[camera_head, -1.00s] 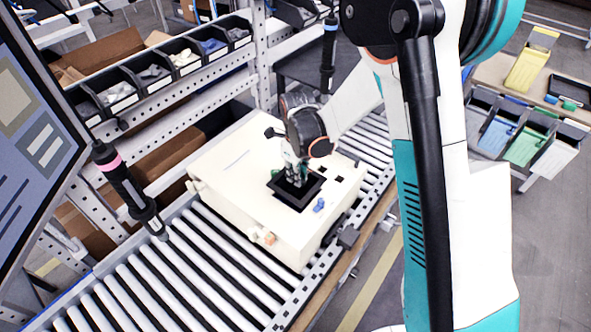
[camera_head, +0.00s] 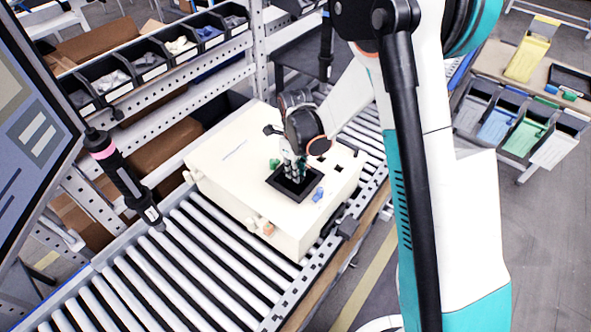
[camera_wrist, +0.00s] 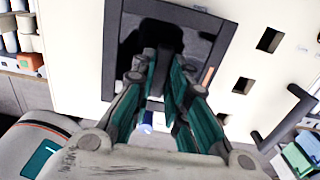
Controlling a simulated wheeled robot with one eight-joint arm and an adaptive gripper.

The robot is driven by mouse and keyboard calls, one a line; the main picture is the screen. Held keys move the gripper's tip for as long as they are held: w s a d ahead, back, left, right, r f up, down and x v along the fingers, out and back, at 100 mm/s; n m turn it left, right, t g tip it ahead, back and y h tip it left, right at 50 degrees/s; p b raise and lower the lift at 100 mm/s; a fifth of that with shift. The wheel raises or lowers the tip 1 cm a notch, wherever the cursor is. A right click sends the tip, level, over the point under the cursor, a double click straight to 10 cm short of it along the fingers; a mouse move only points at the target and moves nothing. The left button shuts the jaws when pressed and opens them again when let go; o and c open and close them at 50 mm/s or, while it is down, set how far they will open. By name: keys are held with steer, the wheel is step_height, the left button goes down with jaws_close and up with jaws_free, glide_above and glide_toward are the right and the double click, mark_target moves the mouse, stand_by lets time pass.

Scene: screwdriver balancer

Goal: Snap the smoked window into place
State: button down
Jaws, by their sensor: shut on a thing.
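The smoked window (camera_head: 277,184) is a dark square with a black rim on the top face of a cream-white housing (camera_head: 228,180). In the wrist view the window (camera_wrist: 112,45) fills the upper middle, with a dark shadow over its pane. My gripper (camera_head: 292,175) points down over the middle of the window. In the wrist view my gripper's fingers (camera_wrist: 160,88) are close together at the pane, shut on the window. The exact grip point is hidden between the fingers. I cannot tell whether the rim sits flush in the housing.
Small square holes (camera_wrist: 270,40) lie in the housing beside the window. A blue piece (camera_head: 318,193) and a green piece (camera_head: 275,163) are on the housing top. The housing rests on a roller conveyor (camera_head: 190,250). A hanging screwdriver (camera_head: 125,185) is at the left, before shelved bins (camera_head: 150,62).

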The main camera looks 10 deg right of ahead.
steer(key=shift+f+b, duration=0.8)
steer(key=shift+b, duration=0.35)
stand_by(1.4)
steer(key=c, duration=1.5)
jaws_free()
step_height(320, 180, up, 12)
